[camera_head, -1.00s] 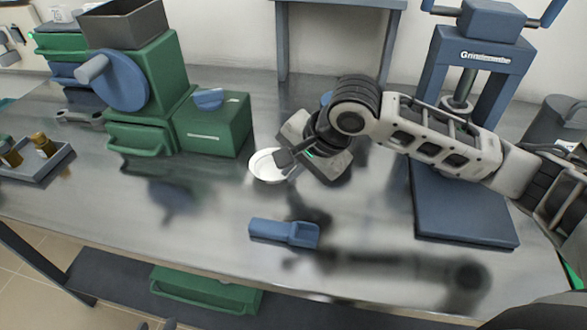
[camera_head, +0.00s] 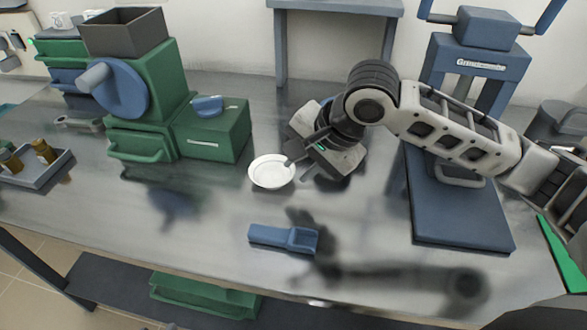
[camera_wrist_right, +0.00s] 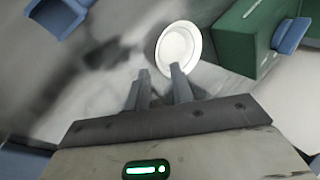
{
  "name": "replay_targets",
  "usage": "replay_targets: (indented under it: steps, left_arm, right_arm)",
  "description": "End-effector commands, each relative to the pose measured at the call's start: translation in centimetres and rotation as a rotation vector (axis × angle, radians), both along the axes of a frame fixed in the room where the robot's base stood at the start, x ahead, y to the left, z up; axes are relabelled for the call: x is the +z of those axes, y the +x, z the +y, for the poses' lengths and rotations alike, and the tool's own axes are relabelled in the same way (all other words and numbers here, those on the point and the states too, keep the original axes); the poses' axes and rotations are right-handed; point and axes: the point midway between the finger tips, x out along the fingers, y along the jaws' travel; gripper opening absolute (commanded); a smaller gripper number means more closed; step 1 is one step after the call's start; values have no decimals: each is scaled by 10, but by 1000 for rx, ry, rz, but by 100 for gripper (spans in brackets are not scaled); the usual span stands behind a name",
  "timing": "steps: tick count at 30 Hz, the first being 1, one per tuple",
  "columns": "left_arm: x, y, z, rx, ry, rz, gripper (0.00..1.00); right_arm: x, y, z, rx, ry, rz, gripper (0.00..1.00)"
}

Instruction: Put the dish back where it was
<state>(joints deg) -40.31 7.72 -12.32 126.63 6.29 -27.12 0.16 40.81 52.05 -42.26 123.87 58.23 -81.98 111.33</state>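My left gripper is not in view.
A blue scoop (camera_head: 284,238) lies in front of the dish. A green machine with a blue disc (camera_head: 121,84) and a green box (camera_head: 215,133) stand to the left. A blue press (camera_head: 462,205) stands to the right. A tray with bottles (camera_head: 60,166) is far left.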

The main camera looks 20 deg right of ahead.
Motion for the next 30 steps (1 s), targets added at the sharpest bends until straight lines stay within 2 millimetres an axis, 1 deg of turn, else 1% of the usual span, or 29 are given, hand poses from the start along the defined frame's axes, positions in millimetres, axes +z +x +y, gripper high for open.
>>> replay_targets:
  steps: [1, 6, 9, 12, 16, 30]
  left_arm:
    - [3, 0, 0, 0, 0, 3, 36]
    - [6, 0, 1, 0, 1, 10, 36]
    - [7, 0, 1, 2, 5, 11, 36]
    - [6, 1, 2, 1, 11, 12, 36]
    - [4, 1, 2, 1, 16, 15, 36]
    - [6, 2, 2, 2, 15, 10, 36]
  right_arm:
    - [14, -4, -4, -1, -1, -4, 24]
    - [44, -18, -14, -1, -2, -4, 24]
    - [57, -25, -17, -1, -2, -2, 24]
    - [65, -29, -20, -1, -1, -2, 24]
    - [69, -31, -21, -1, 0, 0, 24]
    - [69, -32, -21, -1, 0, 0, 24]
